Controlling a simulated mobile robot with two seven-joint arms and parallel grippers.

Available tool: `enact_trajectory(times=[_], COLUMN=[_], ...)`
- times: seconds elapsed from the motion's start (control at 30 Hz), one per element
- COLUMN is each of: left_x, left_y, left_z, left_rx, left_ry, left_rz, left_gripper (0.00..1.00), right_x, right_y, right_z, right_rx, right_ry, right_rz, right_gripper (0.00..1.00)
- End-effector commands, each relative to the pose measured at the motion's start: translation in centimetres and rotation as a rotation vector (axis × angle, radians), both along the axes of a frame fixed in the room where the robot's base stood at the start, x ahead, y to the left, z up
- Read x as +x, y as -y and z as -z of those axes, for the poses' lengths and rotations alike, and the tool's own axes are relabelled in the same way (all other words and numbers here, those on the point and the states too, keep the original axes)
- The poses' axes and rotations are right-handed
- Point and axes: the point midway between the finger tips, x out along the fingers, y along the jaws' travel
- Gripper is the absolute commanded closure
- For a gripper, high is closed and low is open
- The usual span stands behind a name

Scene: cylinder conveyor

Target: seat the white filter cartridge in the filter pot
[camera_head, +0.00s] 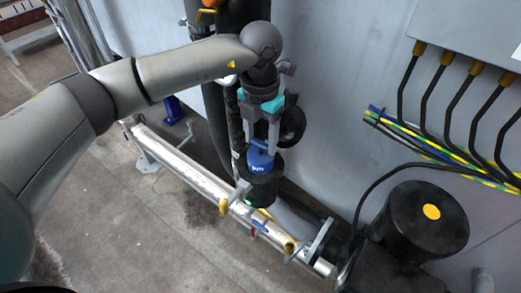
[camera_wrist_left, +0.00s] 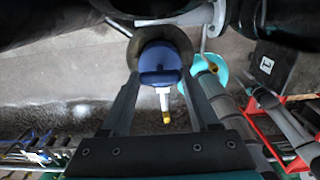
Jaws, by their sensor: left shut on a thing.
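My left gripper (camera_head: 262,146) points down over the dark filter pot (camera_head: 263,188), its fingers shut on a blue cap-like part (camera_head: 260,161). In the left wrist view the blue part (camera_wrist_left: 160,62) lies between the fingertips, with a raised bar across its top. The pot's brownish-dark round rim (camera_wrist_left: 183,42) shows around it. The blue part appears to be the top of the filter cartridge. No white cartridge body is visible; the pot or the blue top hides it. I cannot tell how deep it sits. My right gripper is in neither view.
A shiny pipe (camera_head: 190,172) with yellow-tipped levers runs below the pot. A black round housing with a yellow dot (camera_head: 425,222) stands at the right. A dark vertical pipe stands close behind my gripper. Open floor (camera_head: 150,240) lies front left.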

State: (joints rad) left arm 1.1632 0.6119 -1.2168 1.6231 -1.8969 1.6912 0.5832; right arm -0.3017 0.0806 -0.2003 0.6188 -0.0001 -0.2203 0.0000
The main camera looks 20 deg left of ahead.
Motion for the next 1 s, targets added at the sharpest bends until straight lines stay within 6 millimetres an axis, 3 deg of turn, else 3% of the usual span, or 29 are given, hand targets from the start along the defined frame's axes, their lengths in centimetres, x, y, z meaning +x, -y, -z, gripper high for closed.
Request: enact_trajectory(times=[0.27, 0.67, 0.7, 0.93, 1.0], left_x=[0.0, 0.0, 0.0, 0.0, 0.0], left_y=[0.0, 0.0, 0.0, 0.0, 0.0], left_z=[3.8, 4.4, 4.4, 4.3, 4.3], left_rx=[0.002, 0.001, 0.002, 0.002, 0.002], left_ry=[-0.002, -0.001, -0.002, -0.002, -0.002], left_rz=[0.0, 0.0, 0.0, 0.0, 0.0], left_gripper=[1.0, 1.0, 0.35, 0.09, 0.08], right_x=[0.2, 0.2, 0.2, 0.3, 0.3], right_y=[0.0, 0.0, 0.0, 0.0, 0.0], right_z=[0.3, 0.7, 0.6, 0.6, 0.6], right_rx=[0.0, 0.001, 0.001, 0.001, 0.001], right_ry=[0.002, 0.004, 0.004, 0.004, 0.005], right_rz=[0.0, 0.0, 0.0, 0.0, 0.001], right_gripper=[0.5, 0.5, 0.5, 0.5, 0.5])
